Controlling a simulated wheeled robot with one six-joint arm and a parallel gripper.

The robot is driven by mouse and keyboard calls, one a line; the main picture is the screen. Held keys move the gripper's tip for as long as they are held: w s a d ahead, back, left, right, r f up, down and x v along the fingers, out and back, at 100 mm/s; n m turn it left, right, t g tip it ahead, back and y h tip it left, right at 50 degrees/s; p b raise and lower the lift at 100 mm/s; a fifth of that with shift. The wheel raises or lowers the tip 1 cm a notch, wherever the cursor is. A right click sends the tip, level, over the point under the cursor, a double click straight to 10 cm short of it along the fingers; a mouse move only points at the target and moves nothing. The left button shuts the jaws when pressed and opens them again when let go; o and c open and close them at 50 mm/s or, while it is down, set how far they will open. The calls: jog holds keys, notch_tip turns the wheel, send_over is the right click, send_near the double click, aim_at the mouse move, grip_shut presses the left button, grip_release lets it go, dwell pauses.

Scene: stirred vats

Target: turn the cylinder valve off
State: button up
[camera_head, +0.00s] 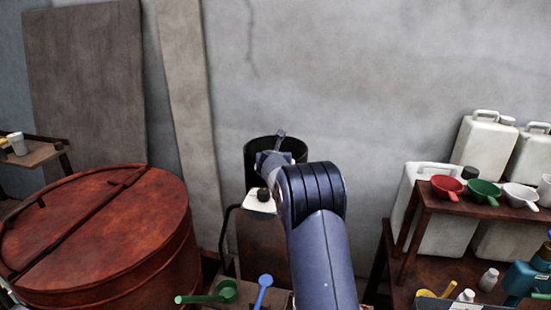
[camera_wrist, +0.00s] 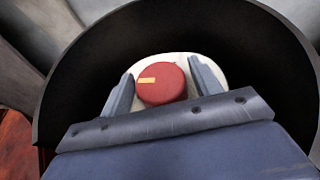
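The red valve knob (camera_wrist: 165,90), with a short orange-yellow mark on its upper left, shows in the wrist view against a pale round base (camera_wrist: 205,64). My gripper (camera_wrist: 160,72) is open, with one finger on each side of the knob and a narrow gap beside it. A black collar (camera_wrist: 85,70) curves around behind the knob. In the head view this dark collar (camera_head: 297,147) stands above the brown cylinder (camera_head: 255,245), by the wall. My gripper (camera_head: 277,150) reaches into the collar there; my arm hides the knob and part of the cylinder.
A large rust-red lidded vat (camera_head: 95,225) stands at the left. Green (camera_head: 228,291) and blue (camera_head: 264,282) scoops lie on a surface in front of the cylinder. A shelf (camera_head: 425,203) with bowl-like scoops and white jerrycans (camera_head: 483,145) stands at the right. Wall behind.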

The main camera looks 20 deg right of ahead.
jog(key=c, duration=0.8)
jog(key=shift+o, duration=0.2)
jog(key=shift+a+f+m+g+h+b, duration=0.1)
jog(key=shift+m+g+h+b, duration=0.2)
jog(key=shift+m+h+b, duration=0.35)
jog(key=m+g+h, duration=0.1)
jog(key=m+h+p, duration=0.1)
jog(key=shift+r+m+g, duration=0.2)
jog(key=shift+m+g, duration=0.15)
jog(key=shift+g, duration=0.05)
jog(key=shift+m+g+h, duration=0.3)
jog(key=shift+h, duration=0.15)
jog(key=shift+f, duration=0.1)
jog(key=o, duration=1)
jog(key=shift+s, duration=0.1)
